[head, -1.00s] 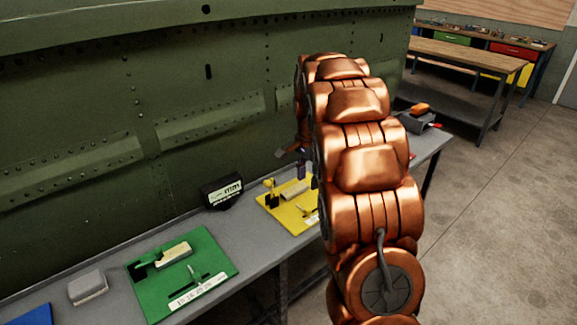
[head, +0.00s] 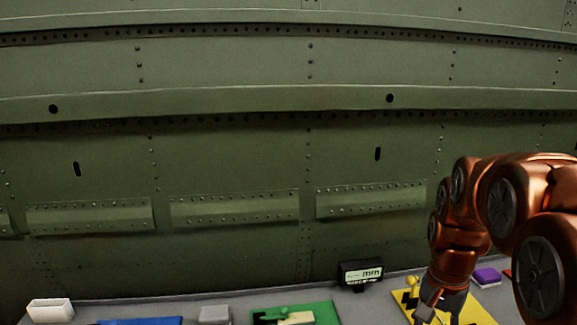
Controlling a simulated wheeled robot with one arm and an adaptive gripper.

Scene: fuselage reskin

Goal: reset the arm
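My copper-coloured arm (head: 510,200) comes in from the right edge and bends down over the bench. Its lower end hangs over the yellow board (head: 475,312) at the bottom right. My gripper (head: 432,310) is small, dark and partly cut off by the bottom edge. I cannot tell whether its fingers are apart or together, or whether it holds anything. It hides part of the yellow board.
The riveted green fuselage panel (head: 230,160) stands behind the bench (head: 240,302). On the bench are a black display box (head: 361,273), a green board (head: 325,312), a blue board (head: 140,321), a grey block (head: 214,315), a white bin (head: 50,311) and a purple block (head: 487,276).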

